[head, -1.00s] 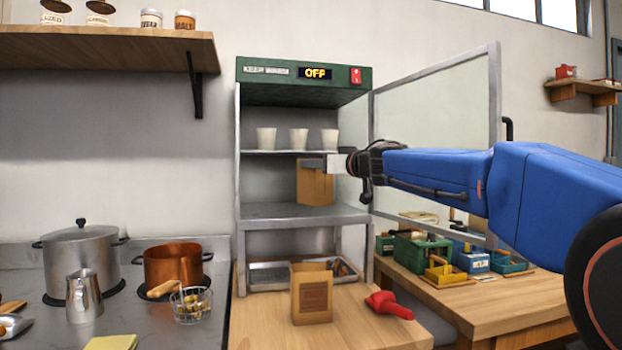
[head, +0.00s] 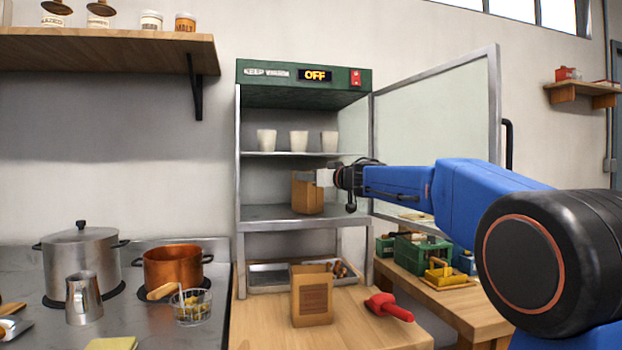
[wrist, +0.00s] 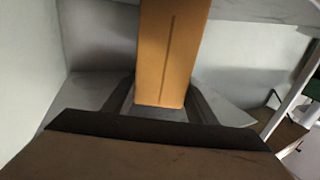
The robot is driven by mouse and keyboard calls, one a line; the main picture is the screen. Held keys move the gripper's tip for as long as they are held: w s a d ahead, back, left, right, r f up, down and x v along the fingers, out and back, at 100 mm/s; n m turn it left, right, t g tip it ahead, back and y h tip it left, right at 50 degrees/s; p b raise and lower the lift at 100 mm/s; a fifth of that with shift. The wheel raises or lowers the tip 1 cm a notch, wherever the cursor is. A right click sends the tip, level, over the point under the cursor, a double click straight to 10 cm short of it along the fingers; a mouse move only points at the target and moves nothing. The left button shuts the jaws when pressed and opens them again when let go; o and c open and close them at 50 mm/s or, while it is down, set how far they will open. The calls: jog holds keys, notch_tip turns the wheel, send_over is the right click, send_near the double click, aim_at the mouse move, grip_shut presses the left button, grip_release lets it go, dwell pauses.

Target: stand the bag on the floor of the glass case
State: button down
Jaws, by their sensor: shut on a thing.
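My gripper (head: 312,177) is shut on the upper part of a brown paper bag (head: 307,197) inside the glass case (head: 305,72). The bag is upright, and its bottom is at or just above the case floor (head: 275,213); I cannot tell whether they touch. In the wrist view the bag (wrist: 172,50) shows between the dark fingers (wrist: 160,100), with the grey floor around it. The glass door (head: 440,120) stands open to the right, and my arm reaches in beside it.
Several white cups (head: 299,141) stand on the shelf above the bag. A second paper bag (head: 312,296) stands on the wooden counter (head: 260,325) in front, beside a red scoop (head: 388,306). A metal tray (head: 268,279) lies under the case.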

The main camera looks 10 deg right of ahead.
jog(key=shift+f, duration=0.15)
jog(key=c, duration=0.8)
grip_release()
jog(key=shift+o, duration=0.2)
jog(key=v, duration=1.2)
